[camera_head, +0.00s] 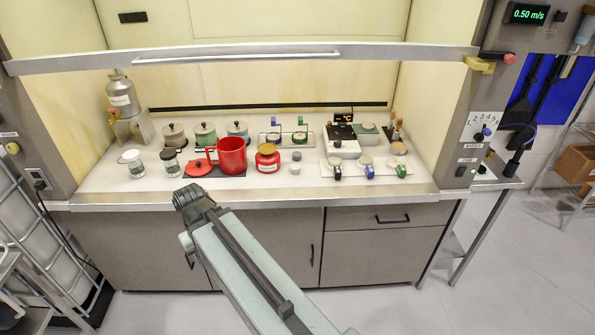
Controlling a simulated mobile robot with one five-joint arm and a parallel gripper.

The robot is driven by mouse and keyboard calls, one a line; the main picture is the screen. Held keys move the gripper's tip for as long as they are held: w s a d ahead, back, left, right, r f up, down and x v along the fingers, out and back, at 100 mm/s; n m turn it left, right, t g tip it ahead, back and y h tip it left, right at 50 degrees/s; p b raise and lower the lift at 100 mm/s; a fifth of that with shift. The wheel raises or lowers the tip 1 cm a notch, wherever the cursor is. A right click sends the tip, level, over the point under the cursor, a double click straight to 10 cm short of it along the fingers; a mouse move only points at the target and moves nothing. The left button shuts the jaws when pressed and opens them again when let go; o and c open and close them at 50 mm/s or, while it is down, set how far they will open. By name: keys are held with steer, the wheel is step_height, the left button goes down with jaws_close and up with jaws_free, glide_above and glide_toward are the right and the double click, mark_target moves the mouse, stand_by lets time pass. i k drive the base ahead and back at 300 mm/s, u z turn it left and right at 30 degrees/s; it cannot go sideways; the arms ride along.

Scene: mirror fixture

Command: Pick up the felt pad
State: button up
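I cannot clearly single out a felt pad. A thin dark flat piece (236,179) shows at the foot of the red pot (232,156); whether it is felt is too small to tell. A red lid (199,168) with a dark knob lies left of the pot. My gripper (190,196), dark at the end of my pale green arm, is at the front edge of the worktop, in front of and below the lid in the picture. Its fingers are too small to tell open from shut. I see nothing held in it.
The white worktop (110,185) stands under a raised sash (245,57). Jars (268,158) and canisters (205,135) crowd its middle and back. Small coloured-handled items (370,171) are at the right. Bare strips run along the front and far left.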

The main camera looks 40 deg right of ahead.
mark_target(295, 169)
steer(key=z, duration=0.1)
steer(key=i, duration=1)
steer(key=u, duration=0.05)
